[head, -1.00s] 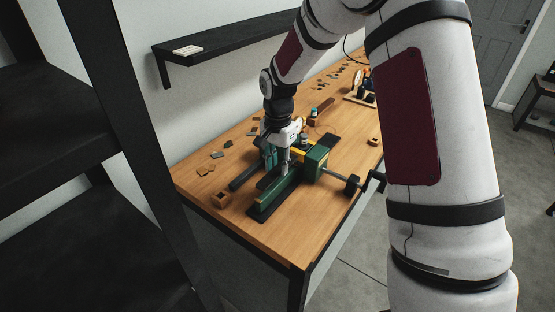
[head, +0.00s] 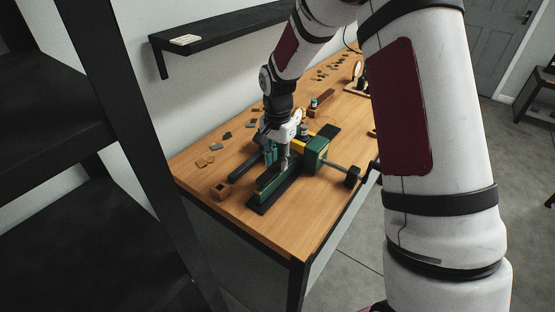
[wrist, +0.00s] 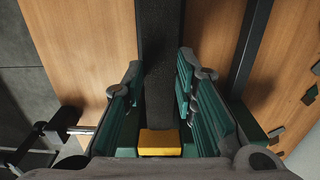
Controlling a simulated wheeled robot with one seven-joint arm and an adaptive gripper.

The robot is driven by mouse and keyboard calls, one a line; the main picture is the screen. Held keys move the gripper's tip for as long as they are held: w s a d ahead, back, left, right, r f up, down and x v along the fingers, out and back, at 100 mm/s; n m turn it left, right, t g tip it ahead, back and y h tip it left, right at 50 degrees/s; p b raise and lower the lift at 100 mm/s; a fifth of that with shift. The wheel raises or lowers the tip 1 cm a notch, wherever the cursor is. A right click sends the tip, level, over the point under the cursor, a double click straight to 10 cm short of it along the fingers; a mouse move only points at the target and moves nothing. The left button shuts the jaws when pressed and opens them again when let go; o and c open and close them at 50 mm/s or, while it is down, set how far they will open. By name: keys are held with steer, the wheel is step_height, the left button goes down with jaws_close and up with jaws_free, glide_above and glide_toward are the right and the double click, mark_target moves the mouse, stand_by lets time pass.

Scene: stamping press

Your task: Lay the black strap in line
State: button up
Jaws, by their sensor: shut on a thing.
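The black strap (wrist: 160,60) is a dark, straight, flat strip in the wrist view. My gripper is shut on the strap; the finger contact itself is hard to see. In the head view my gripper (head: 284,160) points down at the green press (head: 315,152) on the bench. The strap cannot be told apart there from the dark parts around the press.
A dark bar (head: 244,167) lies left of the press. A crank handle (head: 352,177) sticks out to the right. A brown block (head: 220,191) and small loose pieces (head: 205,162) lie on the wooden bench (head: 225,218). A black shelf (head: 225,30) hangs above.

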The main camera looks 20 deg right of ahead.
steer(key=shift+f+b, duration=0.4)
steer(key=shift+f, duration=0.8)
steer(key=o, duration=1)
steer(key=shift+c, duration=0.5)
steer(key=shift+r, duration=0.1)
steer(key=shift+r+p, duration=0.85)
steer(key=shift+r, duration=2.6)
steer(key=shift+r, duration=0.1)
